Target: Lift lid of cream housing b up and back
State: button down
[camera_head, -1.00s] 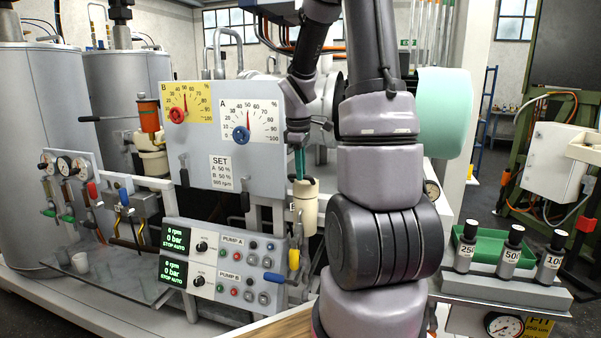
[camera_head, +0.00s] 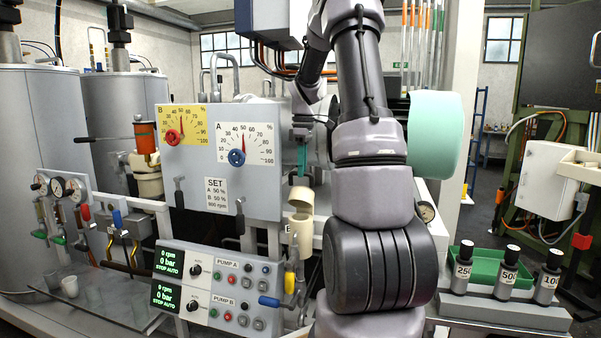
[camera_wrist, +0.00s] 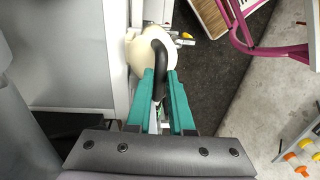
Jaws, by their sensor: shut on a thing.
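The cream housing b (camera_head: 301,239) stands right of the grey gauge panel, with part of a letter label on its front. Its cream lid (camera_head: 300,199) is tilted up above the body, and the housing's open top shows below it. In the wrist view the lid (camera_wrist: 138,62) is a round cream shape with a black curved handle (camera_wrist: 161,48). My gripper (camera_wrist: 160,78) has teal fingers closed around that handle.
The gauge panel (camera_head: 190,183) stands close left of the lid. Another cream housing (camera_head: 148,185) stands far left. Weights (camera_head: 508,270) stand at right.

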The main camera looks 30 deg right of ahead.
jog(key=shift+d+f, duration=0.15)
jog(key=shift+d, duration=0.1)
jog(key=c, duration=0.8)
grip_release()
jog(key=shift+w+d, duration=0.1)
jog(key=shift+w, duration=0.05)
jog(key=shift+r, duration=0.3)
jog(key=r, duration=1)
jog(key=shift+w+d+r, duration=0.1)
jog(key=shift+w+d, duration=0.15)
jog(key=shift+w, duration=0.05)
